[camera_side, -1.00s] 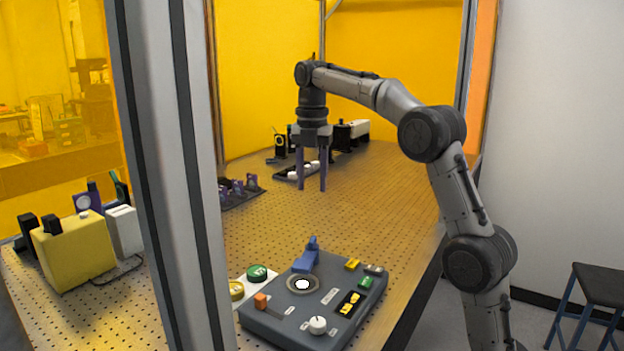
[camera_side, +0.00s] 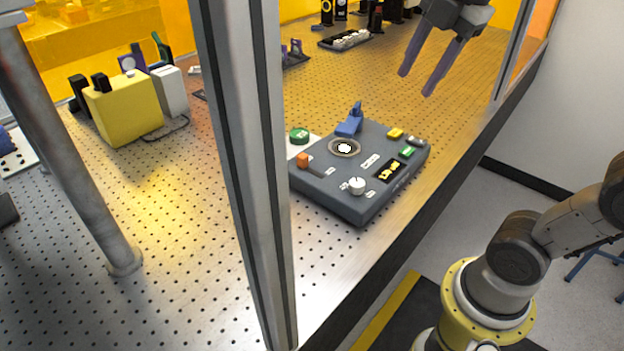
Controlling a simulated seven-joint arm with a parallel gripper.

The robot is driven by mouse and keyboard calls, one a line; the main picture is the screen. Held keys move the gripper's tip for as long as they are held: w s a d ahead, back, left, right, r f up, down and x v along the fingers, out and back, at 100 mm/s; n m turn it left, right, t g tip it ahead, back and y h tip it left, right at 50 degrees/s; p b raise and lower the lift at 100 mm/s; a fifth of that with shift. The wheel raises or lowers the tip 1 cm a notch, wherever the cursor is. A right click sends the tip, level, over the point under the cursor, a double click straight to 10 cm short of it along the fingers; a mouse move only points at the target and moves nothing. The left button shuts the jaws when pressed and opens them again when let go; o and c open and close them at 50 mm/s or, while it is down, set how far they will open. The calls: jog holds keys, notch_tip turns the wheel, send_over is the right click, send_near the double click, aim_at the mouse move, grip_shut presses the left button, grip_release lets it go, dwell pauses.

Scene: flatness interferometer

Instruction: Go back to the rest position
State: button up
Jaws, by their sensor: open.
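My gripper (camera_side: 417,87) hangs at the top right of the side view, with two long purple fingers. The fingers are apart and nothing is between them. It is above the perforated table (camera_side: 470,82), behind and to the right of the grey console (camera_side: 335,192), and apart from it. The console carries a blue lever (camera_side: 351,121), a round bright port (camera_side: 344,148), an orange switch (camera_side: 303,160), a white knob (camera_side: 357,186) and a lit yellow display (camera_side: 388,170). The upper part of my arm is cut off by the picture edge.
A grey frame post (camera_side: 238,150) stands in front, left of the console. A yellow box (camera_side: 125,115) and a white box (camera_side: 170,92) stand at the left. A dark tray (camera_side: 345,40) is at the back. The right table is clear.

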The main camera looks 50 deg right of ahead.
jog(key=s+a+f+m+t, duration=0.1)
jog(key=s+f+m, duration=0.2)
jog(key=f+m, duration=0.4)
jog(key=s+a+f+m+t, duration=0.1)
jog(key=s+f+m, duration=0.3)
jog(key=m, duration=0.5)
jog(key=shift+f+m, duration=0.3)
jog(key=shift+f, duration=1.05)
